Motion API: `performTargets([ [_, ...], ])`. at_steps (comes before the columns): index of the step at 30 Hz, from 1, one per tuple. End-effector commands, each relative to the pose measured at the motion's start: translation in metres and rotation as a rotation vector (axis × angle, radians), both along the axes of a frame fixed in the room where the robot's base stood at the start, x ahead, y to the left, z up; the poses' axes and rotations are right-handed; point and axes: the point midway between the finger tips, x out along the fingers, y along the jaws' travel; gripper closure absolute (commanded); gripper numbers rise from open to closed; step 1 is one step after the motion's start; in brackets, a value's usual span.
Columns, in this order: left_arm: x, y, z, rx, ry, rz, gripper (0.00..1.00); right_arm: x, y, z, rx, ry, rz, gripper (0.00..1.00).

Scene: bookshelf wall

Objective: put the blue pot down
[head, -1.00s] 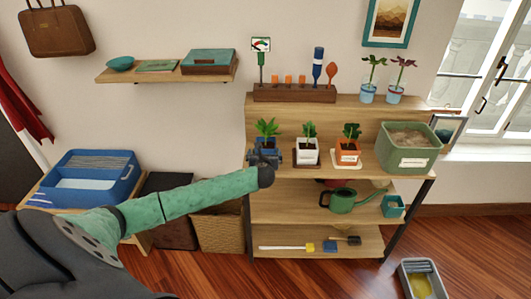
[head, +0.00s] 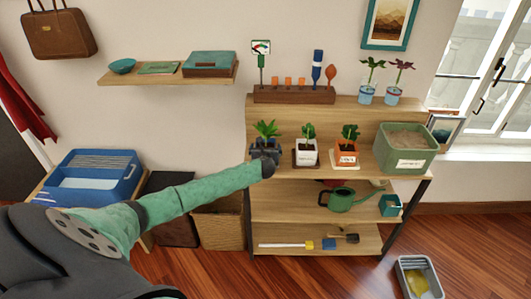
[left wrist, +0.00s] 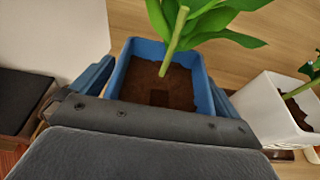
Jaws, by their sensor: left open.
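The blue pot (left wrist: 165,80) holds dark soil and a green leafy plant (head: 267,130). It is at the left end of the shelf unit's upper board (head: 384,160), and appears upright. My left gripper (head: 266,153) is at the pot, hiding most of it in the head view. In the left wrist view, its blue fingers are open, one on either side of the pot. Contact between the pot's base and the board is hidden. My right gripper is not in view.
A white pot (head: 306,153) stands close to the right of the blue pot, with an orange pot (head: 346,156) beyond it. A large green planter (head: 405,155) fills the board's right end. A wooden rack (head: 293,95) with tools stands behind.

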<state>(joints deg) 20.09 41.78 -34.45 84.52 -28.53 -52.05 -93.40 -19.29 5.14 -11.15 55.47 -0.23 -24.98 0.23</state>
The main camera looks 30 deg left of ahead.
Motion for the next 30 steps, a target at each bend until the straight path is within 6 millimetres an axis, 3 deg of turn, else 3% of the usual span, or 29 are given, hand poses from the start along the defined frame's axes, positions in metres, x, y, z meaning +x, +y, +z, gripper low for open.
performTargets([
  [3,0.0,0.0,0.0,0.0,0.0,0.0,0.0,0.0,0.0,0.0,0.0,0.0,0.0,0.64],
  [12,0.0,0.0,0.0,-0.001,0.001,0.0,0.57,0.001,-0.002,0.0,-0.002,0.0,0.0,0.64],
  [14,0.0,0.0,0.001,0.0,-0.001,0.0,0.63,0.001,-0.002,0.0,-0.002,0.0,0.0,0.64],
  [23,0.001,0.0,0.009,-0.001,-0.003,0.0,0.63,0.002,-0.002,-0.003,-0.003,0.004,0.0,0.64],
  [26,0.0,0.001,0.022,0.0,-0.005,0.0,0.63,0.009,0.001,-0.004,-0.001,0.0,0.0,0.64],
  [30,0.0,0.0,0.047,0.001,-0.004,-0.001,0.63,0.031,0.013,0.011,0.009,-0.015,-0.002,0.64],
])
